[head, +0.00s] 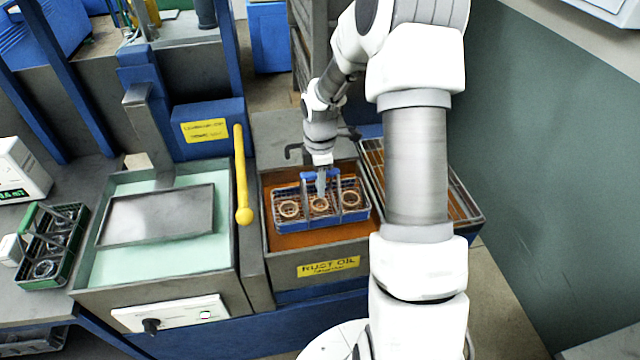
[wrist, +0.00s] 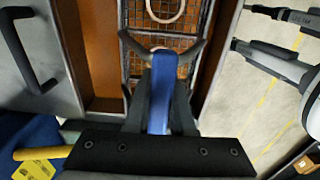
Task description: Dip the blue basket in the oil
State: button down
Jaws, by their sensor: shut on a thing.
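The blue basket (head: 330,216) holds several metal rings in its wire frame. In the head view it is inside the rust oil tank (head: 328,266), level, over or at the brown oil (head: 285,241); I cannot tell how deep it sits. My gripper (head: 321,180) is shut on the basket's blue handle (head: 305,174). In the wrist view the handle (wrist: 161,90) lies between the fingers, with the wire basket (wrist: 165,63) and part of a ring (wrist: 166,8) beyond it. The oil (wrist: 96,60) shows beside the basket.
A yellow lever (head: 242,180) stands left of the tank, beside a tank of pale green liquid (head: 110,265). A green-handled basket of rings (head: 50,245) sits at far left. A wire-grid tray (head: 455,205) lies right of the oil tank, partly behind my arm.

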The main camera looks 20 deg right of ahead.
jog(key=shift+r+p, duration=1.85)
jog(key=shift+r, duration=0.9)
jog(key=shift+d, duration=0.15)
